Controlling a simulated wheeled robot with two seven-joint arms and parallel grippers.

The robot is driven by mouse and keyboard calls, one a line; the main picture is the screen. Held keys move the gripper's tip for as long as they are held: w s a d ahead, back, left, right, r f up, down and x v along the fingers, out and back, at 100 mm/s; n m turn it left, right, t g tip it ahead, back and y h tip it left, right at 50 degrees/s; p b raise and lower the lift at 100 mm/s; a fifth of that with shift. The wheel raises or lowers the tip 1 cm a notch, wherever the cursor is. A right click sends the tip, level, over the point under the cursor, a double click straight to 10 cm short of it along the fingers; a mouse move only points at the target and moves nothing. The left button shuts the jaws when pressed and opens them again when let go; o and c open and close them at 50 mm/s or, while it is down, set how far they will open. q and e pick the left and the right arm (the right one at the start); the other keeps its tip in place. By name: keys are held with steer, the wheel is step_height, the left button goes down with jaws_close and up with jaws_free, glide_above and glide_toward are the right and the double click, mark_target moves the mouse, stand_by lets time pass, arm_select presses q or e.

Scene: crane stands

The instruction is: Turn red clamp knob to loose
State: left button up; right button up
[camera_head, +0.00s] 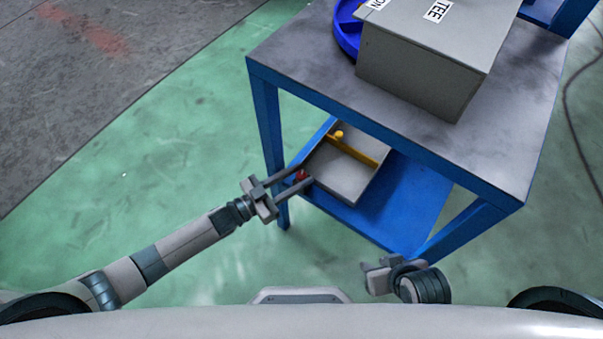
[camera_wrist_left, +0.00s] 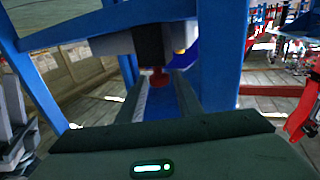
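The red clamp knob (camera_head: 301,175) is small and sits at the near left end of the grey box on the lower shelf of the blue stand. In the left wrist view the knob (camera_wrist_left: 158,77) shows ahead, in line with the gap between the fingers. My left gripper (camera_head: 305,174) is open, its two fingers on either side of the knob. I cannot tell whether they touch it. My right gripper (camera_head: 374,275) hangs low in front of the stand, away from the knob; its fingers are too foreshortened to read.
The lower-shelf box (camera_head: 338,180) carries a yellow bar (camera_head: 358,152). A grey labelled box (camera_head: 425,60) and a blue wheel (camera_head: 347,30) are on the stand's top (camera_head: 300,50). The stand's front left leg (camera_head: 268,125) is close to my left gripper. Green floor (camera_head: 150,180) is clear at left.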

arm_select(q)
steer(key=shift+w+d, duration=0.4)
steer(key=shift+d, duration=0.2)
steer(key=c, duration=0.8)
steer(key=shift+o, duration=0.2)
